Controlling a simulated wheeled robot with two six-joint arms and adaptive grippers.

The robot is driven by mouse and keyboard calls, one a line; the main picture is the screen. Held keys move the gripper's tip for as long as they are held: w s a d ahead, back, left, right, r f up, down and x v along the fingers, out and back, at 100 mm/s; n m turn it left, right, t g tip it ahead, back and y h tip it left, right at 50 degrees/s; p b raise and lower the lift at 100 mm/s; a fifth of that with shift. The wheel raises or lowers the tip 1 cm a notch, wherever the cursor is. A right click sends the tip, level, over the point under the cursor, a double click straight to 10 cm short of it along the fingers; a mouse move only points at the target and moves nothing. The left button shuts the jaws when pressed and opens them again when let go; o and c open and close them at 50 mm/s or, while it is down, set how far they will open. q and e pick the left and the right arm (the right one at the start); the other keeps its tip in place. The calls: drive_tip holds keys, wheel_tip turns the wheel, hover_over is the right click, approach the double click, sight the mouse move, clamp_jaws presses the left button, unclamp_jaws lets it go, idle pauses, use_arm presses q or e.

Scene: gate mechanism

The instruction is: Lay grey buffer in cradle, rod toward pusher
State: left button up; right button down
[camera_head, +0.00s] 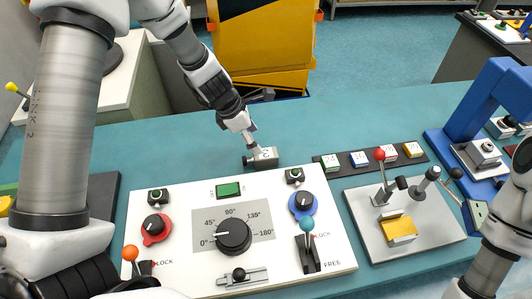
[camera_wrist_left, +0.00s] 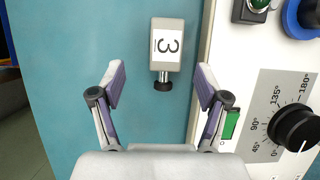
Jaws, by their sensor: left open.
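The grey buffer (camera_head: 264,158) lies on the teal table behind the white control panel. My left gripper (camera_head: 257,120) is open and empty above the buffer in the head view. A grey plate (camera_head: 365,233) at right carries a yellow block (camera_head: 398,229) and red-knobbed lever hardware; I cannot tell which parts are cradle and pusher.
The white panel (camera_head: 180,267) with dials and levers fills the front. A dark strip (camera_head: 343,164) of several labelled blocks lies right of the buffer. A blue frame (camera_head: 466,118) stands at far right, near part of my right arm. The table behind the buffer is clear.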

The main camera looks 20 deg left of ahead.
sight(265, 153)
use_arm(q)
drive_tip(key=b+x, duration=0.1)
drive_tip(key=x, duration=0.1)
drive_tip(key=b+x, duration=0.1)
drive_tip(key=x, duration=0.1)
drive_tip(key=b+x, duration=0.1)
drive_tip(key=x, duration=0.2)
drive_tip(key=shift+s+d, duration=0.3)
drive_tip(key=shift+w+d+f, duration=0.15)
drive_tip(key=shift+d+f, duration=0.05)
drive_tip(key=shift+f, duration=0.05)
drive_tip(key=shift+a, duration=0.1)
drive_tip(key=c, duration=0.3)
clamp_jaws()
